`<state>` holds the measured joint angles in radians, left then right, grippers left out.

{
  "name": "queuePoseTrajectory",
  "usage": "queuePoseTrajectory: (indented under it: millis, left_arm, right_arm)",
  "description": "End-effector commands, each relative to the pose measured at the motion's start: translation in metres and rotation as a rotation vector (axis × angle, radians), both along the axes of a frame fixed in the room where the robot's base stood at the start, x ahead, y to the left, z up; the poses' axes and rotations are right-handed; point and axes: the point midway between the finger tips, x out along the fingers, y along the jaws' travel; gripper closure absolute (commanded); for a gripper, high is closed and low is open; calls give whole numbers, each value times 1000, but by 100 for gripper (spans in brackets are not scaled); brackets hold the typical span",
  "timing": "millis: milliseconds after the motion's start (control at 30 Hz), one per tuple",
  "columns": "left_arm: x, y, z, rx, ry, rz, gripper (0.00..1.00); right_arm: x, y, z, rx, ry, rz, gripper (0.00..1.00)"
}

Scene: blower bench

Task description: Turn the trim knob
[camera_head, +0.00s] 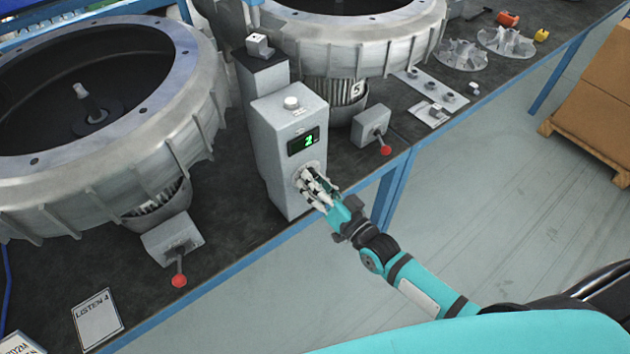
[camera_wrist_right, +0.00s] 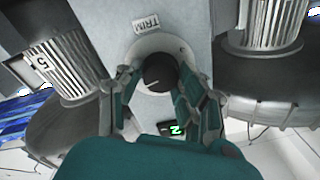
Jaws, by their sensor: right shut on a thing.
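The trim knob (camera_wrist_right: 160,72) is black with a white pointer line and sits on a round pale dial under a TRIM label (camera_wrist_right: 146,23) in the right wrist view. It is on the front of a grey control box (camera_head: 281,161), below a green display reading 2 (camera_head: 304,142). My right gripper (camera_head: 315,187) is at the knob and shut on it; its fingers (camera_wrist_right: 150,92) flank the knob on both sides. In the head view the gripper hides the knob. My left gripper is not in view.
Two large round blower housings (camera_head: 190,75) (camera_head: 330,45) stand left of and behind the box. Red-tipped levers (camera_head: 179,281) (camera_head: 385,150) stick out on either side. A LISTEN card (camera_head: 98,318) lies at the bench front. Open floor (camera_head: 500,200) lies right of the bench.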

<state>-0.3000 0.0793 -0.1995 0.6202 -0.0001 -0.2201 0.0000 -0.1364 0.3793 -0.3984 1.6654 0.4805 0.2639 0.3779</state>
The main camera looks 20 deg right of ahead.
Motion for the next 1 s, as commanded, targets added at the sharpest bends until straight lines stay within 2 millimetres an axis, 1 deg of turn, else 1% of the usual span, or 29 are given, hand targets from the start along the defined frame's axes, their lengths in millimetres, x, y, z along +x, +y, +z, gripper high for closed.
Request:
queuePoseTrajectory:
  millis: [467, 500, 667, 900, 1000]
  left_arm:
    - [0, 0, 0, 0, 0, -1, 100]
    - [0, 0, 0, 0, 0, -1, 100]
    - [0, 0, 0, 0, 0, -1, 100]
    - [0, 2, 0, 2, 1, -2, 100]
    - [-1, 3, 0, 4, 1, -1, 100]
  right_arm:
    - [-1, 0, -1, 12, 8, 0, 95]
    - [-1, 0, -1, 12, 8, 0, 61]
    - [0, 0, -1, 12, 6, 0, 40]
    - [0, 0, 0, 12, 5, 0, 40]
    - [-4, -2, -1, 12, 6, 0, 40]
